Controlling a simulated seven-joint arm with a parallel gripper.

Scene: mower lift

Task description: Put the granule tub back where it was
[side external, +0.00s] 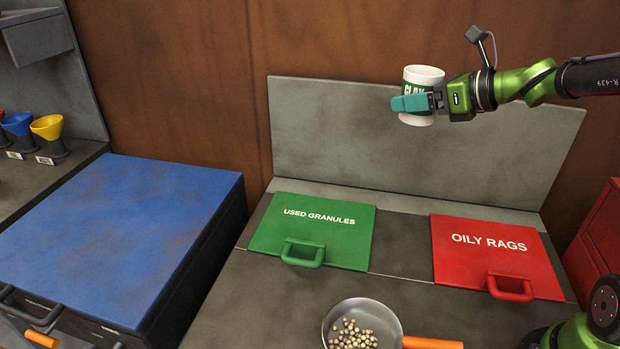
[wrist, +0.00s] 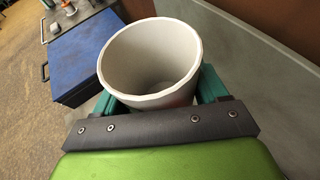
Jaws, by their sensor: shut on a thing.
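The granule tub (side external: 424,75) is a white cup with a green band lettered "CLAY", the rest of the lettering hidden by a finger. My gripper (side external: 418,102) is shut on it and holds it upright, or nearly so, in the air in front of the grey back panel. In the wrist view the tub (wrist: 150,60) sits between the teal fingers of my gripper (wrist: 160,95). Its open top faces the camera, and the part of its inside that shows looks empty.
A green "USED GRANULES" lid (side external: 315,232) and a red "OILY RAGS" lid (side external: 494,258) lie on the bench below. A pan (side external: 360,312) with tan granules and an orange handle stands in front. The blue-topped cabinet (side external: 115,225) at left is clear. Funnels (side external: 47,128) stand far left.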

